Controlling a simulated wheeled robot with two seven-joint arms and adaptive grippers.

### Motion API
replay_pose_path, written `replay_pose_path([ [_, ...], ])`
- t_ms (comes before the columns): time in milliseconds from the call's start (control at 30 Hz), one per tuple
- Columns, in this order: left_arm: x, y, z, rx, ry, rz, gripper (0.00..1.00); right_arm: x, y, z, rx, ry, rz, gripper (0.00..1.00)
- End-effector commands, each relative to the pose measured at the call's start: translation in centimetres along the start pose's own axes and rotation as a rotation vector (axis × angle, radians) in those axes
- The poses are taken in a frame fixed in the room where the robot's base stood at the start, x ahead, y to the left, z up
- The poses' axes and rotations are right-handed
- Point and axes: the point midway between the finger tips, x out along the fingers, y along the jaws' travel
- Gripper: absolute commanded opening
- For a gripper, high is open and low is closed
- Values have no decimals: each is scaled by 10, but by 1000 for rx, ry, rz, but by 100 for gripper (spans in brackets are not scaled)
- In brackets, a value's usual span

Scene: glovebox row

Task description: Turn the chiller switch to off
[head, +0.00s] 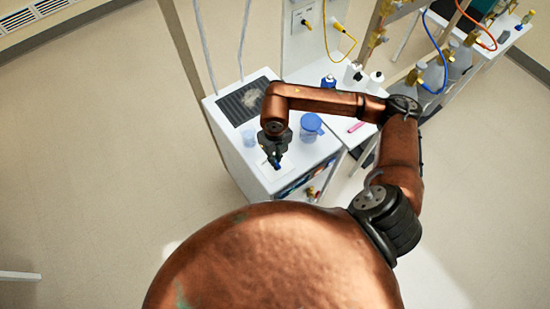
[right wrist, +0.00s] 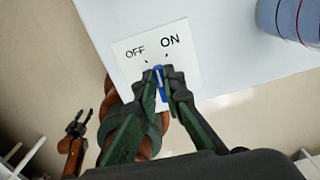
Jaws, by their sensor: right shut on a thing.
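The chiller (head: 232,138) is a white box with a dark vent grille on top. Its switch is a small blue knob (right wrist: 161,88) on a white plate (right wrist: 187,75) printed OFF on the left and ON on the right, with a short mark under each word. My right gripper (head: 277,161) comes down over the chiller's front top, and its fingers (right wrist: 160,80) are shut on the knob from both sides. The fingers hide part of the knob, and I cannot tell exactly which mark it points to. My left gripper (right wrist: 80,122) shows small at the lower left of the wrist view.
Bottles (head: 354,73) and a pink item (head: 356,127) are on the bench behind. Floor to the left is clear.

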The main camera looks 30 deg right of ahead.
Motion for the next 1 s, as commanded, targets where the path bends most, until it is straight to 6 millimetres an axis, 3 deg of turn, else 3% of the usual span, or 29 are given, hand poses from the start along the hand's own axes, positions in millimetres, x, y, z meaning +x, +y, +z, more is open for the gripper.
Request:
replay_pose_path([
  [600,5,1,2,0,-3,1,40,-1,0,1,-53,-3,-1,0],
  [633,5,1,2,0,-3,1,40,-1,0,1,-53,-3,-1,10],
  [800,5,1,2,0,-3,1,40,-1,0,1,-53,-2,0,22],
  [1000,5,1,2,0,-4,1,40,0,0,0,-53,-1,0,26],
])
